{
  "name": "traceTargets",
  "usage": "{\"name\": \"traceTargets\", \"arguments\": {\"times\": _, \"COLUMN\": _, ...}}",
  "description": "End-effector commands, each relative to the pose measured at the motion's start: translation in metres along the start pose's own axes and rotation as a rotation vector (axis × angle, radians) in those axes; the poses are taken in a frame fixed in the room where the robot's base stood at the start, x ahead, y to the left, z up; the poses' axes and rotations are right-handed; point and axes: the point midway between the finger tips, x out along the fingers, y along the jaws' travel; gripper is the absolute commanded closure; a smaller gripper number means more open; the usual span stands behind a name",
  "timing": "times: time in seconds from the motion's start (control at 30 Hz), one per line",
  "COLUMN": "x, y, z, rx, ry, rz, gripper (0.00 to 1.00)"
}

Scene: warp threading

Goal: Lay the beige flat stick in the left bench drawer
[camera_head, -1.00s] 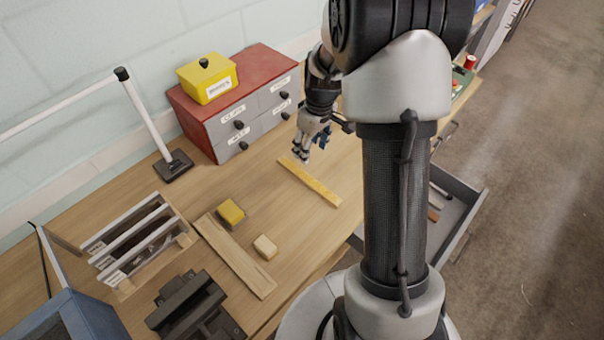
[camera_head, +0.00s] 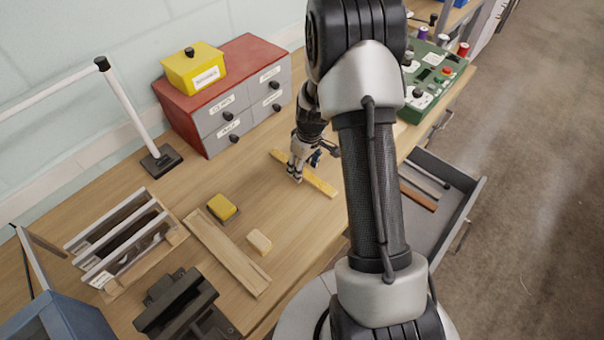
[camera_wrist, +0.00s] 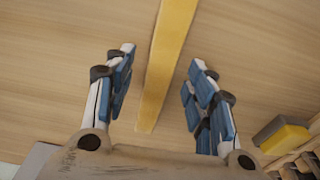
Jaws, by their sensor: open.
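The beige flat stick (camera_head: 318,184), yellowish in these pictures, lies flat on the bench. In the wrist view the stick (camera_wrist: 168,62) runs lengthwise between the two fingers, with bare wood on both sides of it. My gripper (camera_head: 295,177) is over the stick in the head view, and its fingers hide part of it. The gripper (camera_wrist: 160,62) is open, and neither finger touches the stick. An open bench drawer (camera_head: 462,207) juts out at the right, below the bench top. A reddish-brown strip and a dark rod lie in it. My arm hides its left part.
A red-topped drawer cabinet (camera_head: 205,134) with a yellow box (camera_head: 192,78) stands behind. A yellow-topped sponge (camera_head: 222,207), a pale block (camera_head: 259,242) and a wooden board (camera_head: 226,252) lie left of the stick. A green control panel (camera_head: 436,82) is at the back right.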

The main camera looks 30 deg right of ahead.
Motion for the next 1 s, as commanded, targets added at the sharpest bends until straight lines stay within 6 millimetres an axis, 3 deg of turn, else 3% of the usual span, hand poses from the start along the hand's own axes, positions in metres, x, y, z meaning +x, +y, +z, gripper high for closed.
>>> {"name": "traceTargets", "arguments": {"times": 0.1, "x": 0.0123, "y": -0.0004, "z": -0.0006, "rx": -0.001, "ry": 0.001, "rz": 0.001, "gripper": 0.5}}
{"name": "traceTargets", "arguments": {"times": 0.3, "x": 0.0114, "y": -0.0003, "z": -0.0009, "rx": -0.001, "ry": 0.001, "rz": 0.001, "gripper": 0.5}}
{"name": "traceTargets", "arguments": {"times": 1.0, "x": 0.0113, "y": -0.0004, "z": -0.0006, "rx": 0.0, "ry": 0.001, "rz": 0.001, "gripper": 0.97}}
